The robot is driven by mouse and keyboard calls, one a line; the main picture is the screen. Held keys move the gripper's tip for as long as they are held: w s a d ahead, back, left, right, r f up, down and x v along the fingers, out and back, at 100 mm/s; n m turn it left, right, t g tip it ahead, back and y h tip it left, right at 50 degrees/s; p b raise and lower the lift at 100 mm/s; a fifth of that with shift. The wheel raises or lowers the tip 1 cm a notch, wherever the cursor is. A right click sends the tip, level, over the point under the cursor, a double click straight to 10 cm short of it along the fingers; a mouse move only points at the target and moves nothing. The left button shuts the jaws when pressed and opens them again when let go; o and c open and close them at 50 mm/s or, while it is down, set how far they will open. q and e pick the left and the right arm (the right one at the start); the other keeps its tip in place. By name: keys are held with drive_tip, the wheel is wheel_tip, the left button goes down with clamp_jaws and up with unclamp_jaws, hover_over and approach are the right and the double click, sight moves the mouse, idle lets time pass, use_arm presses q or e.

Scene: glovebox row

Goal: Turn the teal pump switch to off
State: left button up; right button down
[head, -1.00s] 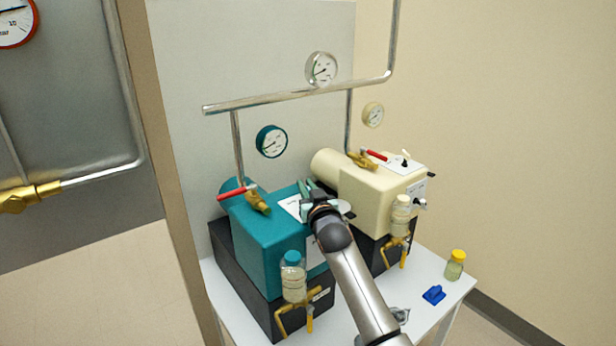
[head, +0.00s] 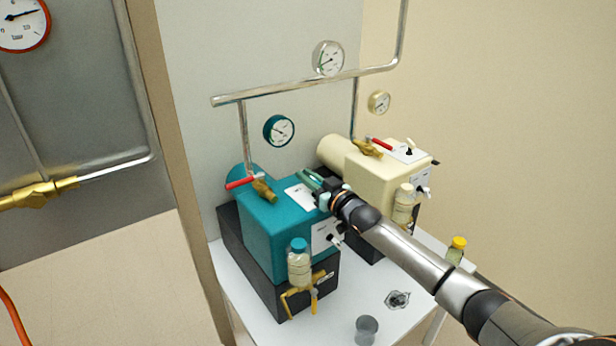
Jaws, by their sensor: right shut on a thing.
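The teal pump (head: 272,232) sits on a black base on the white table. A white plate (head: 298,197) lies on its top. My right gripper (head: 311,181) is at the right edge of this plate, its fingers closed low over it. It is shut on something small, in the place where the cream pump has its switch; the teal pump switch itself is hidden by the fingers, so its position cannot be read. My left gripper is not in view.
The cream pump (head: 365,185) stands close on the right, with a black switch (head: 409,151) on top. A red-handled valve (head: 243,182) and teal gauge (head: 279,131) are behind left. A bottle (head: 299,262) hangs in front.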

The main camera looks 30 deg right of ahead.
idle(0.3)
drive_tip(key=c, duration=0.9)
unclamp_jaws()
drive_tip(key=s, duration=0.8)
drive_tip(key=s+d, duration=0.1)
drive_tip(key=s, duration=0.3)
drive_tip(key=shift+s+p, duration=0.2)
drive_tip(key=shift+p, duration=0.2)
